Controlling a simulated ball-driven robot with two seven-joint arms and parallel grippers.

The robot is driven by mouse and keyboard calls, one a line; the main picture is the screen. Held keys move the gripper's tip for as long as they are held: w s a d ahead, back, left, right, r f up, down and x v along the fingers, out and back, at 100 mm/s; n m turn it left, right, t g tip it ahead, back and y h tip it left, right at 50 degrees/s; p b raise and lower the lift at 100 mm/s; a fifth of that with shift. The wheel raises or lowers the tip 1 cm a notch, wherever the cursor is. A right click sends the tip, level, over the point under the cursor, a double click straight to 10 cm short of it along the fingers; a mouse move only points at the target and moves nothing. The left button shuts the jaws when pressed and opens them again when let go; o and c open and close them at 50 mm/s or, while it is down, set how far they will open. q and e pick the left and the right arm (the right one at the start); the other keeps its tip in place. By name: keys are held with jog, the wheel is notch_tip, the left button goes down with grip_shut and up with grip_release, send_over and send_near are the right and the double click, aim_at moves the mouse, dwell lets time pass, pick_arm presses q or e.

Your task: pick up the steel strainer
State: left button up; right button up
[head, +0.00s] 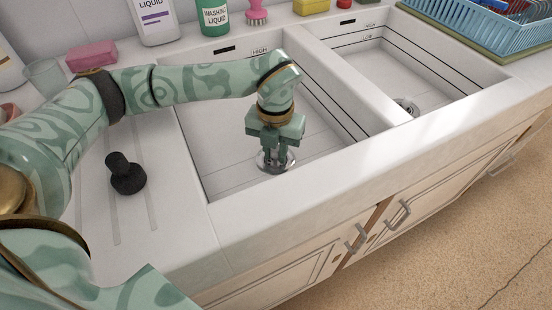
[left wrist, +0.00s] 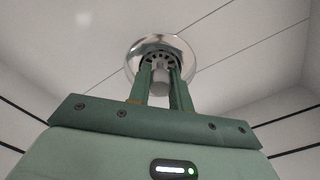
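The steel strainer (head: 276,161) is a round, shiny metal piece with slots and a grey knob, low in the left sink basin. In the left wrist view the strainer (left wrist: 159,48) shows its bright rim and slots beyond my fingers. My left gripper (head: 276,158) points down over it. In that view, the fingers of my left gripper (left wrist: 162,75) stand on both sides of the knob, which fills the gap between them. The fingers hide part of the strainer. I cannot tell whether it sits flush in the drain. My right gripper is not in view.
Basin walls and the divider (head: 355,75) surround my left gripper. A dark knobbed piece (head: 126,174) stands on the left drainboard. A pink sponge (head: 92,55), a green bottle (head: 213,18) and a pink brush (head: 256,13) are behind. A blue rack (head: 495,30) is at the right.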

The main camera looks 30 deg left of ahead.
pick_arm(q)
grip_shut()
jog(key=shift+r, duration=0.1)
